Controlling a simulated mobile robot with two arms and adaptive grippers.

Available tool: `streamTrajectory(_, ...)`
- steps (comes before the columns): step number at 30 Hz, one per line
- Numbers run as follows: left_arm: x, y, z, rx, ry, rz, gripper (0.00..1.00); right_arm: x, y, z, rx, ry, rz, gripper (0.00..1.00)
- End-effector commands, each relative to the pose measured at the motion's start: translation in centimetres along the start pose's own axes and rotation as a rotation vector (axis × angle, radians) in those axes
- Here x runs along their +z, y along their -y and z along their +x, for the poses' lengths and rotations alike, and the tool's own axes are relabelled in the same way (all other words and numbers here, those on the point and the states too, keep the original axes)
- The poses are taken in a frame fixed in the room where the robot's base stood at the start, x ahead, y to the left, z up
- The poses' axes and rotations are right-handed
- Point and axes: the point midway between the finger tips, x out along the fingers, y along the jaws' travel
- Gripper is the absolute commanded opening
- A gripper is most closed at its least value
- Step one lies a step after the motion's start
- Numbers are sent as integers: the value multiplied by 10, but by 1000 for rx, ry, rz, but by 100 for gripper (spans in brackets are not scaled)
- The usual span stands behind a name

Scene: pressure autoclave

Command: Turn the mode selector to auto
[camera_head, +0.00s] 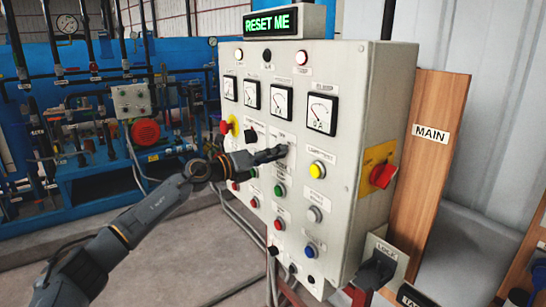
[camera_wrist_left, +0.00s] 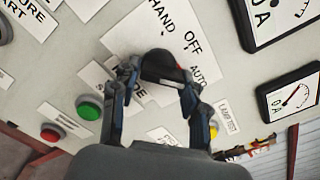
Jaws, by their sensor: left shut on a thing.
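The mode selector (camera_wrist_left: 162,66) is a black knob on the pale control panel, under a plate with the words HAND, OFF and AUTO (camera_wrist_left: 190,50). My left gripper (camera_wrist_left: 158,80) has its two fingers on either side of the knob and is shut on it. A small pale and red mark shows at the knob's right side, near the AUTO end; its exact pointing is hard to tell. In the head view my left gripper (camera_head: 280,153) reaches the panel face and hides the selector. My right gripper is not in view.
The panel (camera_head: 345,150) carries several gauges, a yellow button (camera_head: 317,170), a green button (camera_head: 280,190) and a red switch (camera_head: 382,175) on its side. A lit display (camera_head: 270,22) reads RESET ME. Blue pipework (camera_head: 100,110) stands at left.

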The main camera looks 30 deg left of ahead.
Motion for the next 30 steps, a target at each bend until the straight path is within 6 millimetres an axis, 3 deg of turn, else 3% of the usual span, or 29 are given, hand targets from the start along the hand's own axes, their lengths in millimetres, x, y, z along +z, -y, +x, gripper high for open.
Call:
streamTrajectory(8,1,1,0,-1,1,2,13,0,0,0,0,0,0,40)
streamTrajectory(9,1,1,0,-1,1,2,53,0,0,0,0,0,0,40)
streamTrajectory(11,1,1,0,-1,1,1,65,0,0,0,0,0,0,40)
streamTrajectory(23,0,-1,-4,1,-1,0,66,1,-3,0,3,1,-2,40)
streamTrajectory(30,-1,-1,-32,4,-3,2,66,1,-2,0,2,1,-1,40)
